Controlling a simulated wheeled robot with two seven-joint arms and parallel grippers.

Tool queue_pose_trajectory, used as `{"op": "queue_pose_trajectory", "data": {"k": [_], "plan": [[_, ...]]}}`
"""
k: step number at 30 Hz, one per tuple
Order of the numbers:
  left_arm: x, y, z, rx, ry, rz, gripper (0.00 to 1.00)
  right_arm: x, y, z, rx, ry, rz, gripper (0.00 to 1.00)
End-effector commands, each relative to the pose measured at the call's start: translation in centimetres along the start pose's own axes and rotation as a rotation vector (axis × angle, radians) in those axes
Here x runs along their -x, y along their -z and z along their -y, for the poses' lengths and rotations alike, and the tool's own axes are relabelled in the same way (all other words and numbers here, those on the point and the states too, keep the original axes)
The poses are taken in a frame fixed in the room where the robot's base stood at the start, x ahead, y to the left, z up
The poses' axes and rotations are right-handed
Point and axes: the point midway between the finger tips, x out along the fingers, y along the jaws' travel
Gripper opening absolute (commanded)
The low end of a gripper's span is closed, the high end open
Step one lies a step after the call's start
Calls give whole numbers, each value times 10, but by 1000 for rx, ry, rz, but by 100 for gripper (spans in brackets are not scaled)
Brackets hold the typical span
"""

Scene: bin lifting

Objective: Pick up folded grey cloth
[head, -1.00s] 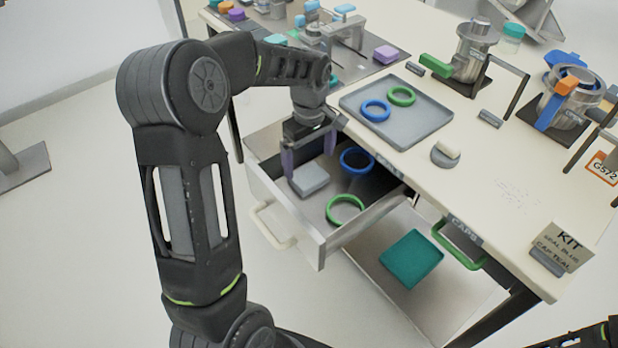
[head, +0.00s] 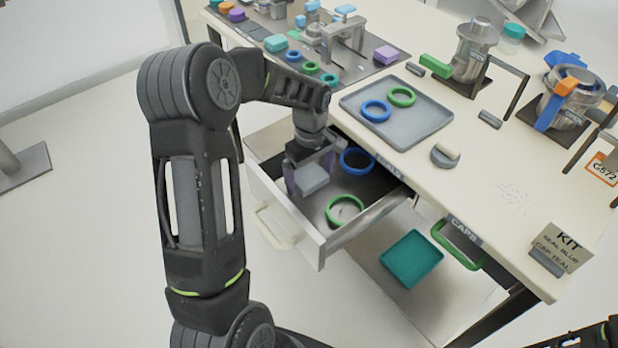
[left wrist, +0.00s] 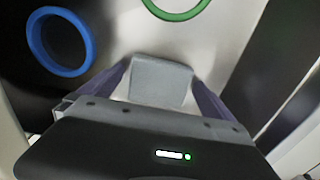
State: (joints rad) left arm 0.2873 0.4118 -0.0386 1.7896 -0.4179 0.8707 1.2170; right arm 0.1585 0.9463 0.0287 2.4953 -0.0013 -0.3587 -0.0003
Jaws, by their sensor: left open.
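The folded grey cloth (head: 313,179) is a small light-grey block in the open drawer (head: 286,222) under the bench. My left gripper (head: 309,174) reaches down into the drawer, open, with its purple fingers on either side of the cloth. In the left wrist view the cloth (left wrist: 161,80) shows between the two spread fingers, and I cannot tell whether either finger touches it. My right gripper is not seen.
A blue ring (head: 357,161) and a green ring (head: 345,211) lie in the drawer near the cloth. The drawer's walls stand close around. A grey tray (head: 425,122) with two rings is on the bench above.

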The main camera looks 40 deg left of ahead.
Motion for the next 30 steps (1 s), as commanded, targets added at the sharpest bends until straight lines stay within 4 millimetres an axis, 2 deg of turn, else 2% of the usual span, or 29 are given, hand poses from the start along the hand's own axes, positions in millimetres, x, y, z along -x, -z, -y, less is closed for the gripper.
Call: {"op": "queue_pose_trajectory", "data": {"k": [13, 30], "plan": [[1, 0, 0, 0, 0, 0, 100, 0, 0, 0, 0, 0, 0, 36], [1, 0, 0, 0, 0, -1, 53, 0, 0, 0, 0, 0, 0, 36]]}}
